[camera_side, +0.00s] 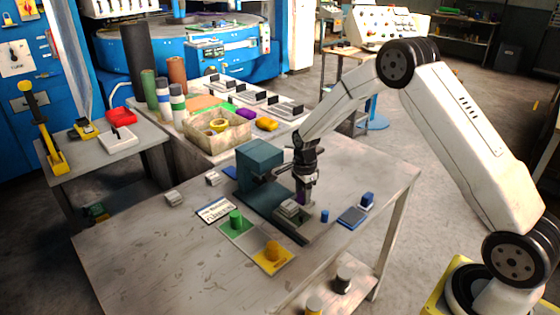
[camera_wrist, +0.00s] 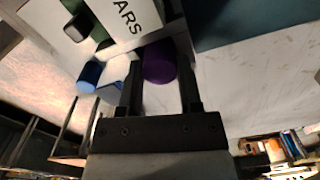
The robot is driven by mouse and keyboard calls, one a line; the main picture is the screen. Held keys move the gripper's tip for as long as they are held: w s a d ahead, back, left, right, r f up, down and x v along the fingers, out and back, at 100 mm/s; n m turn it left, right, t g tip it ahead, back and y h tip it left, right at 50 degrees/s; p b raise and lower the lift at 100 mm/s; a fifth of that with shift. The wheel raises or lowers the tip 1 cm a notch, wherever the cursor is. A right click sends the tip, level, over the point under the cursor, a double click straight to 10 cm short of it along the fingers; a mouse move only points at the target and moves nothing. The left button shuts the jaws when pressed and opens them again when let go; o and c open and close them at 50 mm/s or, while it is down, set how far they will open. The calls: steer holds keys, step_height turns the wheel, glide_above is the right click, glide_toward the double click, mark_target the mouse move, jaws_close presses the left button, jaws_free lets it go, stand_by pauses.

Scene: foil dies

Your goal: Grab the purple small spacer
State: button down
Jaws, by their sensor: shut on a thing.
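The purple small spacer (camera_wrist: 160,62) sits between the two fingers of my gripper (camera_wrist: 160,85) in the wrist view. The fingers are shut on it, one on each side. In the side view my gripper (camera_side: 304,184) points down over the base of a teal press (camera_side: 258,165), just behind a grey block (camera_side: 290,209). A little purple of the spacer (camera_side: 303,195) shows below the jaws there. Its lower end is hidden, so I cannot tell whether it touches the base.
A small blue cylinder (camera_side: 325,216) stands right of the press. Green (camera_side: 236,219) and yellow (camera_side: 272,250) pieces stand on coloured pads in front. The table's left front is clear.

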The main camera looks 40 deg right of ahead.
steer(key=shift+r, duration=0.1)
stand_by(0.3)
steer(key=shift+r, duration=0.85)
steer(key=s+a+r, duration=0.2)
steer(key=s+r, duration=0.9)
steer(key=s, duration=0.2)
steer(key=shift+s, duration=0.4)
steer(key=shift+a, duration=0.2)
